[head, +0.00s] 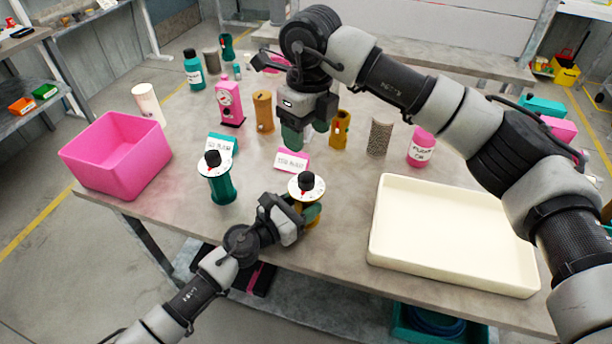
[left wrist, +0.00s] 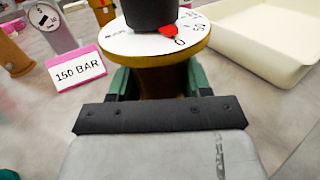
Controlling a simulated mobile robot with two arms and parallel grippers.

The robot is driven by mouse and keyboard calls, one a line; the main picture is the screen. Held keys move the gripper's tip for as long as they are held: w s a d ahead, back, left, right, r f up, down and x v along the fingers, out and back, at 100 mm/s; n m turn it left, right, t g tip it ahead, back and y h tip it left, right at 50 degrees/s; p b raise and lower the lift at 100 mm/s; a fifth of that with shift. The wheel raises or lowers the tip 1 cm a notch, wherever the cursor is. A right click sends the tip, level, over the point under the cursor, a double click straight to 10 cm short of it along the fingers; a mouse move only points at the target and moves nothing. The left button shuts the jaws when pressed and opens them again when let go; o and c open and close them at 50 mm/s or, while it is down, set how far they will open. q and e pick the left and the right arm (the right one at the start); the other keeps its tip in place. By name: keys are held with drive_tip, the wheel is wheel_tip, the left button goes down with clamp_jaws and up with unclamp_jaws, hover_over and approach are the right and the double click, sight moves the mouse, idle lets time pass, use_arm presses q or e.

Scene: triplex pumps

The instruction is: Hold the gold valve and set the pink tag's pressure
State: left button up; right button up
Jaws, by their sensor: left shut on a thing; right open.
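The gold valve (head: 306,188) stands upright near the table's front edge, with a white dial and a black knob on top. My left gripper (head: 311,211) is shut around its body below the dial. In the left wrist view the gold valve (left wrist: 160,83) stands between the green finger pads, and its red pointer is near 0. The pink tag (head: 291,161) stands just behind the valve; in the left wrist view the tag (left wrist: 77,67) reads 150 BAR. My right gripper (head: 305,133) is open and empty above the table, behind the pink tag.
A teal valve (head: 217,183) and teal tag (head: 222,143) stand left of the gold valve. A pink bin (head: 115,160) is at the left edge, a cream tray (head: 440,263) at the right. A pink gauge unit (head: 229,103), cylinders and bottles stand behind.

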sight(306, 176)
drive_tip(key=shift+m, duration=0.3)
wheel_tip(306, 176, down, 12)
drive_tip(key=shift+r, duration=0.1)
drive_tip(key=c, duration=0.9)
